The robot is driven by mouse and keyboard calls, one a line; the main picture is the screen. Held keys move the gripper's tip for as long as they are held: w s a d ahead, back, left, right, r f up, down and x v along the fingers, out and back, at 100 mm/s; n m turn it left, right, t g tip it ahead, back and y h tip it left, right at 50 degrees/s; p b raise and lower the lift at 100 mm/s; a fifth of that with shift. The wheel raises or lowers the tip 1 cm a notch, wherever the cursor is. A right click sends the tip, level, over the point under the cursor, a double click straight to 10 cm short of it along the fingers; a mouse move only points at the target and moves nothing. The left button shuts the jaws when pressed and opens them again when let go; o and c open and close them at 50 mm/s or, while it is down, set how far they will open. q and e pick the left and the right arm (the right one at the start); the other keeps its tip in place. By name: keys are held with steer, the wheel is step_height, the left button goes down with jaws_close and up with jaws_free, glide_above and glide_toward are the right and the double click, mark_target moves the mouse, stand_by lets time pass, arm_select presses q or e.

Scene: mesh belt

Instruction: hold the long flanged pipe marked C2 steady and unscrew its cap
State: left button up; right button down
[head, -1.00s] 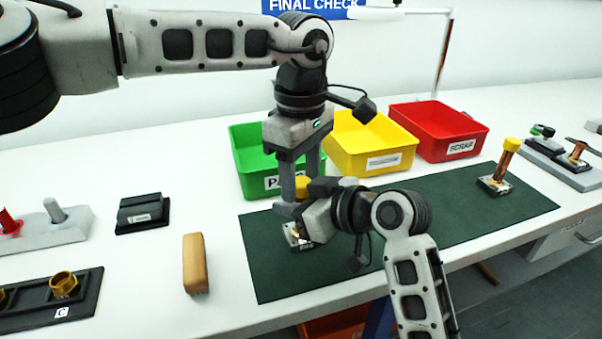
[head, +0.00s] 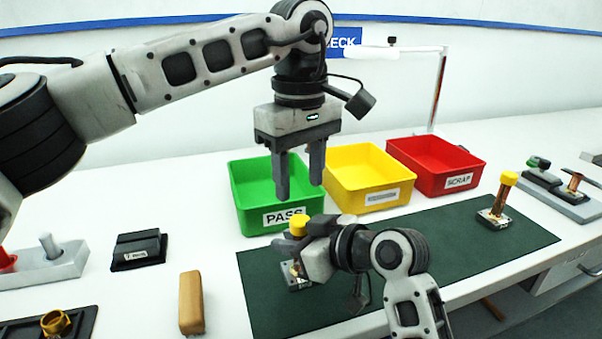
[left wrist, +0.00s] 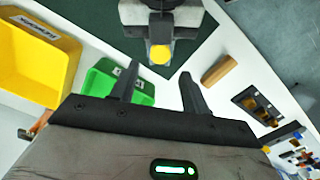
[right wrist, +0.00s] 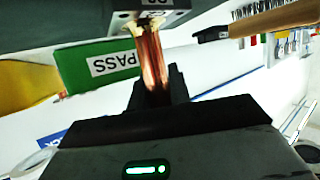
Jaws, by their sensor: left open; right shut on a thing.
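A flanged copper pipe stands upright on the green mat, its base (head: 298,278) showing below my right gripper and its yellow cap (head: 299,225) on top. My right gripper (head: 300,248) is shut around the pipe's side; the right wrist view shows the copper shaft (right wrist: 152,62) between its fingers. The flange label there is cut off, so I cannot read it fully. My left gripper (head: 299,192) is open and empty, pointing down, its fingertips above the cap and apart from it. The left wrist view shows the cap (left wrist: 160,54) beyond the open fingers.
A second yellow-capped pipe (head: 494,205) stands on the mat's (head: 400,258) right end. Green PASS (head: 250,217), yellow (head: 345,200) and red SCRAP (head: 462,182) bins line the back. A tan block (head: 191,302) and a black holder (head: 138,250) lie left of the mat.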

mark_target(300, 219)
arm_select(q)
step_height(300, 219, down, 7)
steer(key=shift+r, duration=0.15)
steer(key=c, duration=1)
steer(key=n, duration=0.3)
steer(key=shift+n, duration=0.3)
jaws_close()
steer(key=o, duration=1.1)
jaws_free()
steer(key=shift+c, duration=0.2)
steer(key=shift+r, duration=0.1)
